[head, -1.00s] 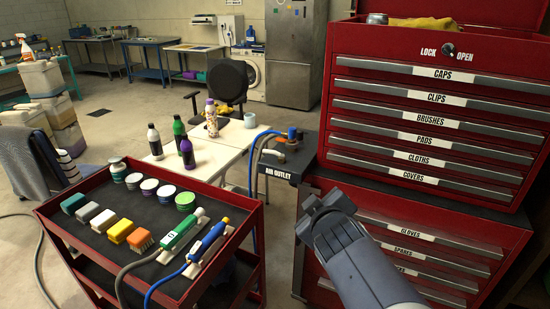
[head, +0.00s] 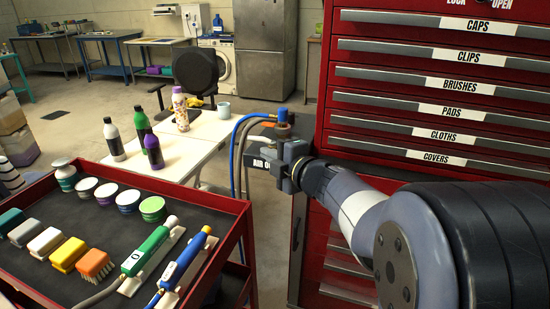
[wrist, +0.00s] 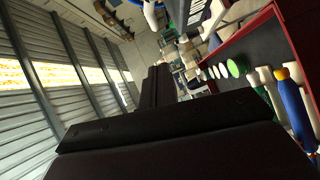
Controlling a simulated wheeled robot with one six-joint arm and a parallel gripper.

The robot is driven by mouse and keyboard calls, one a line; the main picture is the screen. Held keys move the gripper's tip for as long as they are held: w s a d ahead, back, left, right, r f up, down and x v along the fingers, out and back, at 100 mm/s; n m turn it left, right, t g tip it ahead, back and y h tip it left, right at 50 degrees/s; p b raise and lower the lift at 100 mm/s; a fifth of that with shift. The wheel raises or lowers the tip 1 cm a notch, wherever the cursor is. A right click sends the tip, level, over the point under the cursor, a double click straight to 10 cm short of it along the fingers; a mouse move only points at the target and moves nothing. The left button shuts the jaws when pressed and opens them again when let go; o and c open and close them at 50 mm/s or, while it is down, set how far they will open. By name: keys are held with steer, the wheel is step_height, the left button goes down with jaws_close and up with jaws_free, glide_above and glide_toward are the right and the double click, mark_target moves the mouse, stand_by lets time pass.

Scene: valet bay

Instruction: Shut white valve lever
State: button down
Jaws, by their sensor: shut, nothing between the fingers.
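The dark air outlet box (head: 259,163) stands between the white table and the red cabinet in the head view. A blue-topped fitting (head: 282,113) and an orange part show on top of it. My gripper (head: 283,171) is shut and empty, in front of the box in the picture, covering part of its label. Whether I touch the box or a lever, I cannot tell. The wrist view shows my dark gripper (wrist: 152,88) but no valve.
The red drawer cabinet (head: 420,117) stands close on the right, beside my arm. A red cart (head: 240,215) with brushes, pots and two hose tools is at front left. A white table (head: 205,130) with bottles is behind it. Blue and grey hoses (head: 237,150) loop beside the outlet.

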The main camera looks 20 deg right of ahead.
mark_target(254, 138)
steer(key=w, duration=0.2)
steer(key=w+f, duration=0.1)
steer(key=w, duration=0.4)
steer(key=shift+w+a+f, duration=0.2)
steer(key=shift+w+a, duration=0.15)
steer(key=shift+w, duration=0.05)
steer(key=shift+w+d, duration=0.2)
steer(key=shift+w, duration=0.25)
steer(key=shift+f, duration=0.1)
steer(key=shift+w+f+m+h+b, duration=0.2)
steer(key=shift+w+m+h+b, duration=0.35)
steer(key=shift+h+b, duration=0.4)
steer(key=shift+r+t, duration=0.25)
steer(key=shift+t, duration=0.05)
